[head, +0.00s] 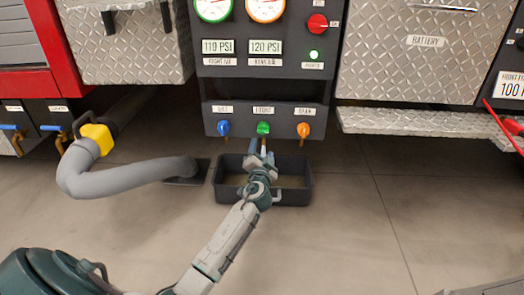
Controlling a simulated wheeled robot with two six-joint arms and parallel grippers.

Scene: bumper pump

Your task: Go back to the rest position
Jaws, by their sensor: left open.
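My left gripper (263,150) is at the end of my left arm, which reaches up from the bottom left. It is open, close below the green knob (263,128) on the lower strip of the pump panel. Whether it touches the knob cannot be told. A blue knob (223,128) is to its left and an orange knob (303,130) to its right. The black tray (292,197) is on the floor under the gripper, partly hidden by my arm. My right gripper is not in view.
The dark panel (315,70) carries gauges, a red knob (317,23) and a lit green lamp (314,54). A grey hose (130,178) with a yellow collar (98,138) curves at left. A metal step (420,122) juts out at right.

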